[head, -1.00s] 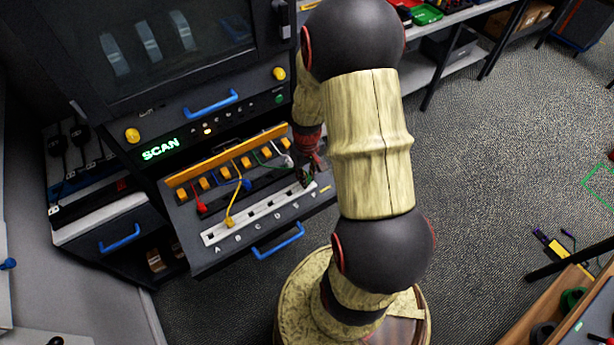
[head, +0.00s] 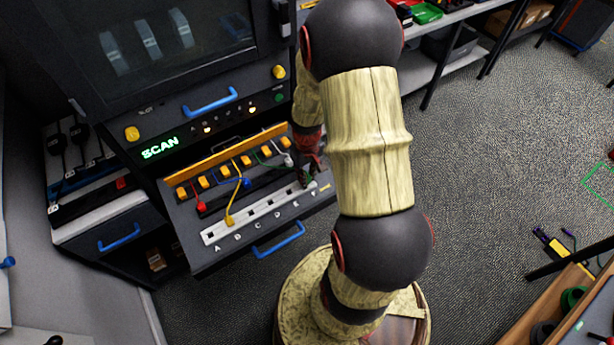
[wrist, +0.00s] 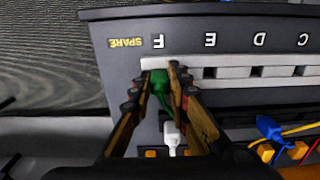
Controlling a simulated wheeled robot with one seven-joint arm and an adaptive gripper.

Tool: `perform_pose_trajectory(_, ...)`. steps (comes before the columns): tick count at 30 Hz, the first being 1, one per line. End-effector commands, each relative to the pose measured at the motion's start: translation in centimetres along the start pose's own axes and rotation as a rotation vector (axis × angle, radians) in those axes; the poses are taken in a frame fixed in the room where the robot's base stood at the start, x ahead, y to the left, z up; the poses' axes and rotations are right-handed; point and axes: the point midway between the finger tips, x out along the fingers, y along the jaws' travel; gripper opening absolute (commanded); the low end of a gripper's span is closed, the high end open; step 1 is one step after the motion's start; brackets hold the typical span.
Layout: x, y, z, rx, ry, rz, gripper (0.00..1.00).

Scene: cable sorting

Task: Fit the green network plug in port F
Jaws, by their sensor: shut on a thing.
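My gripper (wrist: 160,68) is shut on the green network plug (wrist: 159,84), with one finger on each side. The plug's front meets the white port strip (wrist: 236,66) at the port by the label F (wrist: 158,42). The fingers hide part of the join, so I cannot tell how deep the plug sits. In the head view my gripper (head: 309,178) is at the right end of the strip, and a little green shows beside it. The green cable runs back between the fingers.
A yellow plug (head: 230,219) sits in the strip near A. A white plug (wrist: 172,134) lies behind the green one, close to my fingers. Red (head: 201,206) and blue (head: 245,183) plugs lie behind the strip. The orange rail (head: 228,155) stands at the back.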

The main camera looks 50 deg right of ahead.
Motion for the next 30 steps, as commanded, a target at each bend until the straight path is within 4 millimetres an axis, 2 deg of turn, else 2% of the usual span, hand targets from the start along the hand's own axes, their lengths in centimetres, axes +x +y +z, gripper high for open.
perform_pose_trajectory(12,-0.01,0.00,0.00,0.000,0.000,0.000,0.39)
perform_pose_trajectory(18,0.00,0.00,0.01,0.000,0.000,0.000,0.39)
perform_pose_trajectory(27,0.00,0.00,0.01,0.000,0.000,0.000,0.56)
perform_pose_trajectory(30,0.00,0.00,0.00,0.000,0.000,0.000,0.57)
